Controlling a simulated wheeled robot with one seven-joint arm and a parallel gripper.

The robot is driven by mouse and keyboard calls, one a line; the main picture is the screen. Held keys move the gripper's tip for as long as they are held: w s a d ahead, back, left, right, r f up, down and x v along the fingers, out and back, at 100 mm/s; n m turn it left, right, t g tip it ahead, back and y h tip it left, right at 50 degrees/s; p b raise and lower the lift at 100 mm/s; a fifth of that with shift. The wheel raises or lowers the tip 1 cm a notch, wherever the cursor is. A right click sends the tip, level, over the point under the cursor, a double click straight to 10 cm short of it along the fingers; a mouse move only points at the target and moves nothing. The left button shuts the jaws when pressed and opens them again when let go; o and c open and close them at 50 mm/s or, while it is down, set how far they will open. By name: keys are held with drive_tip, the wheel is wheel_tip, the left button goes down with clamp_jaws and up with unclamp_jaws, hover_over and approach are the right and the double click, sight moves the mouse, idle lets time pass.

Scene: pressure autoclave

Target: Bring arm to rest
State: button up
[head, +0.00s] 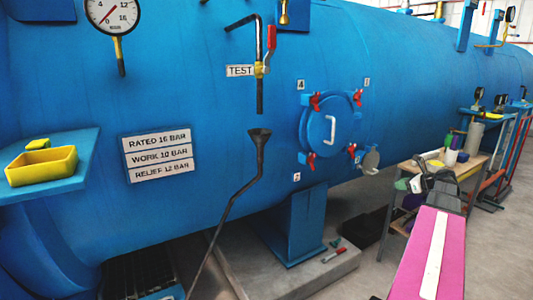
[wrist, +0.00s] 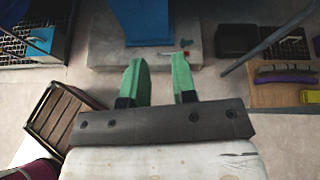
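My arm (head: 432,255), pink with a white stripe, reaches up from the bottom right of the head view. My gripper (wrist: 158,60) shows in the wrist view with two green fingers apart and nothing between them. It is open and hangs above the floor and the concrete plinth (wrist: 105,52). In the head view the gripper end is dark and small, in front of the wooden bench (head: 470,165), and its fingers are hard to make out.
A large blue autoclave (head: 220,110) fills the left and back, with a round hatch (head: 332,128) and red clamps. A blue shelf (head: 75,160) holds a yellow tray (head: 40,168). A wooden crate (wrist: 62,122) stands on the floor. Grey floor (head: 505,250) is clear at right.

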drive_tip(key=s+a+f+n+g+h, duration=0.1)
drive_tip(key=s+a+f+n+g, duration=0.15)
drive_tip(key=a+f+n, duration=0.75)
drive_tip(key=s+a+f+n+g+h, duration=0.1)
drive_tip(key=s+a+f+n+g, duration=0.25)
drive_tip(key=a, duration=0.95)
drive_tip(key=s+a+f+n+g+h, duration=0.4)
drive_tip(key=s+a+f+n, duration=0.6)
drive_tip(key=a+n, duration=0.4)
drive_tip(key=shift+s+a+f+n+g+h, duration=0.2)
drive_tip(key=shift+a+f+n+g+h, duration=0.1)
drive_tip(key=shift+a+f+n+h, duration=0.25)
drive_tip(key=shift+f, duration=0.1)
